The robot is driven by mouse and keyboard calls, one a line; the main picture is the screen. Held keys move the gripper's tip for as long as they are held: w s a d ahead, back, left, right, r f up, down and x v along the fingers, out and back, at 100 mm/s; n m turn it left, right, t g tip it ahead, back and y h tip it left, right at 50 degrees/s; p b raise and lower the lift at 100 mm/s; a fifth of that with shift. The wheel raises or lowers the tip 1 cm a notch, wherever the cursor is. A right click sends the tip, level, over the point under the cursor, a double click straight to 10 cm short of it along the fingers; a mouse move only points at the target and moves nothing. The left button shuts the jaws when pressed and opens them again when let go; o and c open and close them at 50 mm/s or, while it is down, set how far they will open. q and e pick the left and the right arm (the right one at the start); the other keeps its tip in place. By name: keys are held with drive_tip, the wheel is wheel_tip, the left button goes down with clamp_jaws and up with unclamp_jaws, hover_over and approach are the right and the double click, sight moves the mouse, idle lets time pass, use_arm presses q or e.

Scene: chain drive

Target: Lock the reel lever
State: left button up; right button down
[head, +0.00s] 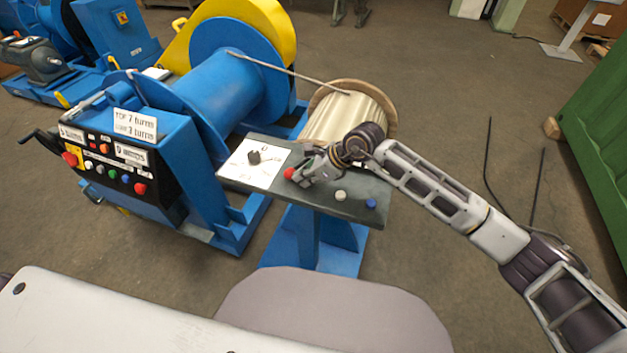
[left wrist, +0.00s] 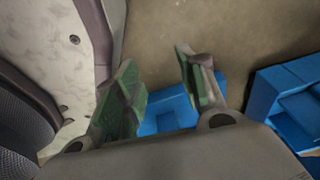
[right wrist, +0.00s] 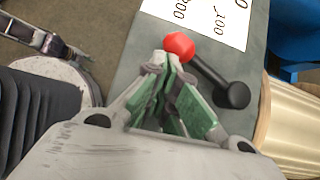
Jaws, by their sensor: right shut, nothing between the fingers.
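The reel lever is a black rod with a red knob (right wrist: 179,45) at one end and a black pivot end (right wrist: 234,95), lying across the grey panel in the right wrist view. In the head view its red knob (head: 289,174) shows at the panel's middle, while the gripper hides most of the rod. My right gripper (head: 304,178) is shut and empty. In the right wrist view its fingertips (right wrist: 168,62) are right beside the red knob; I cannot tell whether they touch. My left gripper (left wrist: 158,62) is open and empty over the floor, seen only in the left wrist view.
A blue winch (head: 225,90) with a control box is left.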

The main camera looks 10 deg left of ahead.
drive_tip(key=shift+w+a+b, duration=0.1)
drive_tip(key=shift+a+b, duration=0.5)
drive_tip(key=shift+a, duration=0.25)
use_arm(q)
drive_tip(key=shift+w+d+r+b, duration=0.1)
drive_tip(key=shift+w+d+r, duration=0.3)
drive_tip(key=shift+w, duration=0.25)
drive_tip(key=shift+w+d+r+b, duration=0.15)
drive_tip(key=shift+w+d+r, duration=0.15)
drive_tip(key=shift+w, duration=0.4)
drive_tip(key=shift+w+d+r+b, duration=0.1)
drive_tip(key=shift+w+d+r, duration=0.2)
drive_tip(key=shift+w+d, duration=0.25)
use_arm(e)
drive_tip(key=shift+w+a, duration=0.1)
drive_tip(key=shift+a, duration=0.35)
use_arm(q)
drive_tip(key=shift+w+a, duration=0.1)
use_arm(e)
drive_tip(key=shift+d+r, duration=0.1)
